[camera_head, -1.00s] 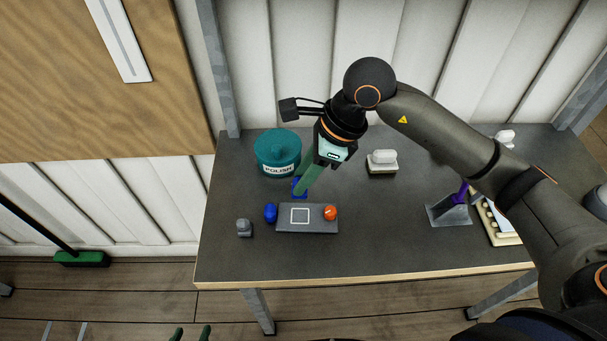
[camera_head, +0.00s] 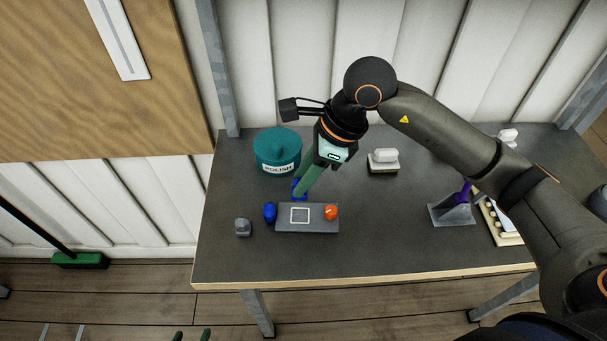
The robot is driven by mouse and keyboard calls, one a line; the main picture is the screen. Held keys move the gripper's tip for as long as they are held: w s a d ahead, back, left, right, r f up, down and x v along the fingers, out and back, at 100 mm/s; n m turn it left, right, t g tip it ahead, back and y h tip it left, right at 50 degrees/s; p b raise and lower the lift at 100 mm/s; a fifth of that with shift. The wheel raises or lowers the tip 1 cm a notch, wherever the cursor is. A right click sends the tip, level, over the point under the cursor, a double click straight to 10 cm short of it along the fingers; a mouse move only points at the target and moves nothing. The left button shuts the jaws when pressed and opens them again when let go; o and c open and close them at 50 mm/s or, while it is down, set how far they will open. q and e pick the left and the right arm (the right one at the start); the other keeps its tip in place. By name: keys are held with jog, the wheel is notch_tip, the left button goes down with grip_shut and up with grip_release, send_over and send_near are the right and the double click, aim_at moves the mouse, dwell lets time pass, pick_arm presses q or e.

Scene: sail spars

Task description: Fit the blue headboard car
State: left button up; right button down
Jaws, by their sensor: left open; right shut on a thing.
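My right gripper (camera_head: 304,186) reaches in from the right with its green fingers pointing down. It is shut on a small blue piece, which I take to be the blue headboard car (camera_head: 296,190), just behind a grey block. Much of the piece is hidden by the fingers, and I cannot tell if it touches the table. The grey block (camera_head: 313,226) has a white square outline on top, a blue knob (camera_head: 270,211) at its left end and an orange knob (camera_head: 331,212) at its right.
A teal polish tin (camera_head: 277,146) stands close left behind the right gripper. A small grey piece (camera_head: 243,227), a white-topped brush (camera_head: 383,160), a grey stand (camera_head: 452,213) with a purple part and a cream rack (camera_head: 505,233) are also on the table. The front middle is clear.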

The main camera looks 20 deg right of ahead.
jog(key=shift+f+b, duration=1.35)
jog(key=shift+f, duration=0.1)
jog(key=shift+b, duration=0.45)
dwell(0.3)
jog(key=shift+f+b, duration=2.3)
jog(key=shift+f, duration=0.05)
dwell(0.5)
jog(key=c, duration=0.5)
grip_release()
jog(key=shift+r+p, duration=2.1)
jog(key=shift+r, duration=1.4)
jog(key=shift+r, duration=0.1)
